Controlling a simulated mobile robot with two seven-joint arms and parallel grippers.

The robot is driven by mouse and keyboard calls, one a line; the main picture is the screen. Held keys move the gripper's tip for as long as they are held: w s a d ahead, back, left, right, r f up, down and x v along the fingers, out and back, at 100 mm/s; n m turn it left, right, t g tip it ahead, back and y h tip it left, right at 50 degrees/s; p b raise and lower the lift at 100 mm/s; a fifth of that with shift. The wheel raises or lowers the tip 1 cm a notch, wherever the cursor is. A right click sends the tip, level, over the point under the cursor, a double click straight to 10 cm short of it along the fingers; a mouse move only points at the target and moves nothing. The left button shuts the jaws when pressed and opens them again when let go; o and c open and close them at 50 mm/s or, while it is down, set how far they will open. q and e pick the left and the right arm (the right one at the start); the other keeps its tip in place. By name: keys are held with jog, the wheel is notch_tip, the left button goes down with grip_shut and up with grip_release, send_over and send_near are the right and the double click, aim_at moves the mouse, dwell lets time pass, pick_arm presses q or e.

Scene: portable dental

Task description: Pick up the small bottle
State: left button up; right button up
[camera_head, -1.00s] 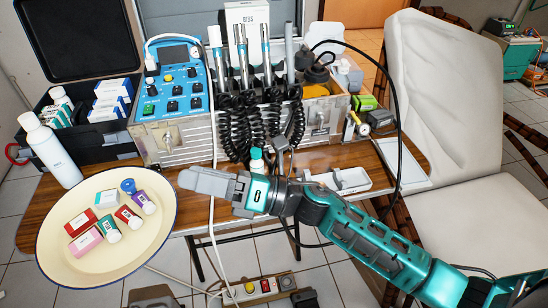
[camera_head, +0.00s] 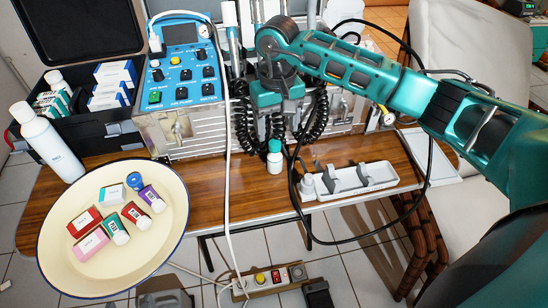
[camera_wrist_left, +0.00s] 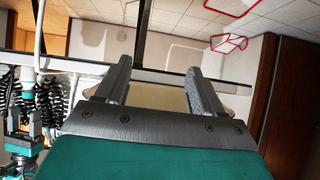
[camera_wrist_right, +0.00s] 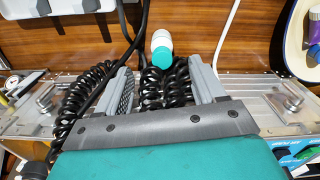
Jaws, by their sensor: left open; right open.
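The small bottle (camera_head: 274,160), white with a teal cap, stands upright on the wooden table in front of the coiled black cords. My right gripper (camera_head: 272,132) is above and behind it, pointing down near the cords. In the right wrist view the bottle (camera_wrist_right: 162,46) shows beyond the fingertips, lined up with the gap between the open fingers (camera_wrist_right: 161,75). No finger touches it. Black coils show between the fingers there. My left gripper (camera_wrist_left: 158,72) is open and empty in its own wrist view, away from the bottle; I do not see it in the head view.
A white tray (camera_head: 352,182) lies right of the bottle, with a black cable looping past it. A white cord (camera_head: 228,190) hangs to the left. A cream plate (camera_head: 160,215) with small boxes and vials is at left. The blue control unit (camera_head: 182,75) stands behind.

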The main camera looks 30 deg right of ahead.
aim_at(275, 142)
notch_tip(275, 142, down, 4)
jog(key=shift+r, duration=0.25)
jog(key=shift+w+f, duration=0.15)
jog(key=shift+f, duration=0.75)
jog(key=shift+w+f, duration=0.2)
jog(key=shift+f, duration=0.7)
jog(key=shift+w+f, duration=0.15)
jog(key=shift+f, duration=0.75)
jog(key=shift+c, duration=0.3)
jog(key=c, duration=1.1)
